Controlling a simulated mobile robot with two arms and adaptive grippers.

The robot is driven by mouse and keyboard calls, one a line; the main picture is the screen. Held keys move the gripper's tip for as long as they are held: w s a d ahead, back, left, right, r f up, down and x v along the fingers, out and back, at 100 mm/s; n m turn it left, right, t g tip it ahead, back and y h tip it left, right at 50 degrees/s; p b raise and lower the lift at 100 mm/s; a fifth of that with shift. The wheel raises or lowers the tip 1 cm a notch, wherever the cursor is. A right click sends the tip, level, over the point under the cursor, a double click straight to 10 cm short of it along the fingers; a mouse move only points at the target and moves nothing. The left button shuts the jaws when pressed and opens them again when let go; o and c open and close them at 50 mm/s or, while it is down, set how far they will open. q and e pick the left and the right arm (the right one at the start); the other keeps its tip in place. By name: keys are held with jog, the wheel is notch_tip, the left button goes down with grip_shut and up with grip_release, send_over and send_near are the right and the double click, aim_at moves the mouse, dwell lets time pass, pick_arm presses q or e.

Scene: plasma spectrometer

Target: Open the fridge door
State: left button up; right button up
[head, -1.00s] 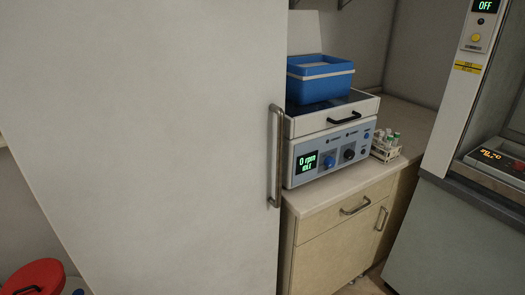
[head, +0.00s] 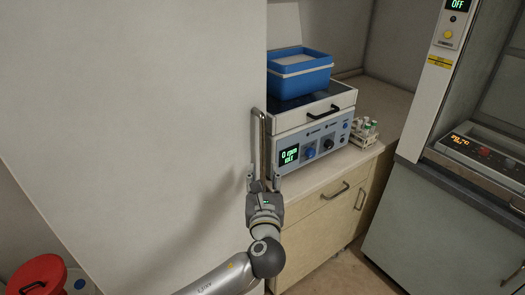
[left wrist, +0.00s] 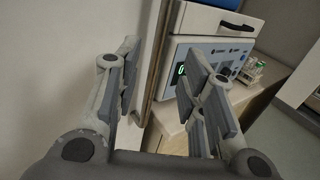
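The fridge door (head: 140,110) is a large pale panel filling the left of the head view; it looks shut. Its long vertical metal handle (head: 262,145) is near the door's right edge. My left gripper (head: 263,178) is at the lower part of the handle, open, with one finger on each side of it. The left wrist view shows the two open fingers (left wrist: 168,72) apart, with the handle (left wrist: 158,55) between them. I cannot tell whether either finger touches it. The handle's lower end is hidden by the gripper. My right gripper is not in view.
A shaker (head: 315,140) with a blue tub (head: 300,75) stands on the counter right of the fridge. A rack of tubes (head: 364,132) is beside it. A cabinet (head: 320,225) is below. A red lid (head: 37,275) is at lower left. A hood (head: 430,80) is right.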

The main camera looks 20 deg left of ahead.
aim_at(263, 156)
pick_arm(q)
jog(key=p+x, duration=0.1)
jog(key=x, duration=0.7)
jog(key=shift+w+a+f+p, duration=0.1)
jog(key=shift+w+p, duration=0.2)
jog(key=shift+w, duration=0.1)
jog(key=shift+w+a, duration=0.2)
jog(key=shift+w, duration=0.4)
jog(key=shift+c, duration=0.2)
grip_shut()
